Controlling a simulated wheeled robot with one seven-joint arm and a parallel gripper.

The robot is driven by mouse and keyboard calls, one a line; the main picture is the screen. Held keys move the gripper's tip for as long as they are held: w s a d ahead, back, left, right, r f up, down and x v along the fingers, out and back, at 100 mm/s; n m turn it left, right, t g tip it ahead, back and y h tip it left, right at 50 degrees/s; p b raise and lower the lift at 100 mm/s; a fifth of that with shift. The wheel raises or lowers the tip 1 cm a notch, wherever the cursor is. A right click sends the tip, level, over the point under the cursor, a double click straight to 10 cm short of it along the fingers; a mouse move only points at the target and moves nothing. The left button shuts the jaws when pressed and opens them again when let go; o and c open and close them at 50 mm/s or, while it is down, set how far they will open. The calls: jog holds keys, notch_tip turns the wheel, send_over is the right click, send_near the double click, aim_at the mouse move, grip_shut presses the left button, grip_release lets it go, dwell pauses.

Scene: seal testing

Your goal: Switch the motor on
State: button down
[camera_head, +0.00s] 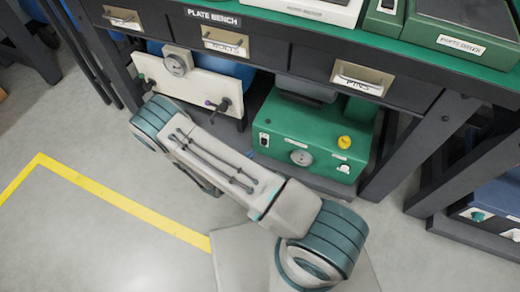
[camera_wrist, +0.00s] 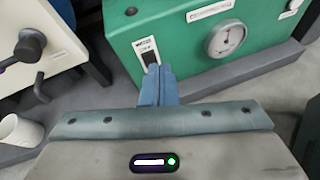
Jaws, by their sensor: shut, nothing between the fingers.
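A green box unit (camera_head: 318,135) stands on the low shelf under the bench. In the wrist view its green front (camera_wrist: 185,35) fills the upper part. A black rocker switch with a white label (camera_wrist: 148,52) is at the left of that front; it also shows in the camera_head view (camera_head: 264,139). My gripper (camera_wrist: 158,70) has its blue fingers shut together, empty, with the tips just in front of the switch and overlapping its lower part. I cannot tell whether they touch it.
The green front carries a round dial (camera_wrist: 225,38) and a yellow knob (camera_head: 344,142). A cream panel with black knobs (camera_head: 188,82) is to the left. Bench drawers (camera_head: 233,44) overhang above, and a dark leg (camera_head: 410,150) stands at right. A white cup-like object (camera_wrist: 20,130) is at lower left.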

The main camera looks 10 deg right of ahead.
notch_tip(320, 180, down, 7)
jog(key=s+a+n+t+y, duration=0.1)
jog(key=n+y, duration=0.1)
jog(key=n, duration=0.2)
jog(key=shift+s+a, duration=0.3)
jog(key=shift+s, duration=0.05)
jog(key=shift+w+f, duration=0.1)
jog(key=shift+f, duration=0.05)
jog(key=b, duration=0.5)
send_near(264, 142)
jog(key=w+d+f, duration=0.3)
jog(key=w+f, duration=0.1)
jog(key=f, duration=0.1)
jog(key=shift+w+d, duration=0.2)
jog(key=shift+w, duration=0.05)
